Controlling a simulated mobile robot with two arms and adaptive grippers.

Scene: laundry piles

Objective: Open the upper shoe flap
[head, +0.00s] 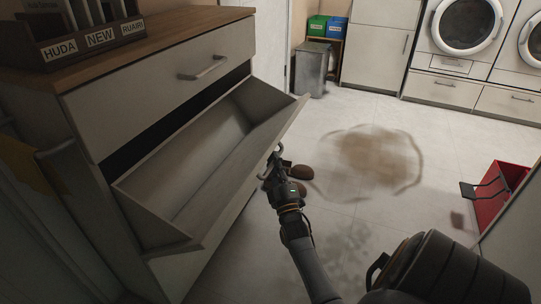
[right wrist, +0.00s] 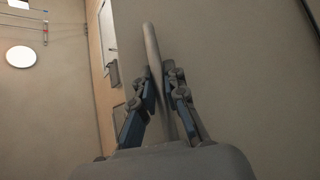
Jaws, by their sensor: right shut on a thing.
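The shoe cabinet (head: 95,85) stands at the left in the head view. Its upper shoe flap (head: 250,150) is tilted outward, and the compartment behind it shows and looks empty. My right gripper (head: 276,158) is at the outer face of the flap. In the right wrist view its fingers (right wrist: 160,80) are closed around a long thin bar, the flap's handle (right wrist: 151,50). In the head view the handle is mostly hidden by the flap and gripper. My left gripper is not in view.
A drawer with a handle (head: 203,68) sits shut above the flap. Brown shoes (head: 300,172) lie on the floor beyond my gripper. A brown stain (head: 375,150) marks the open floor. A grey bin (head: 311,68), washers (head: 466,22) and a red box (head: 492,195) stand farther off.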

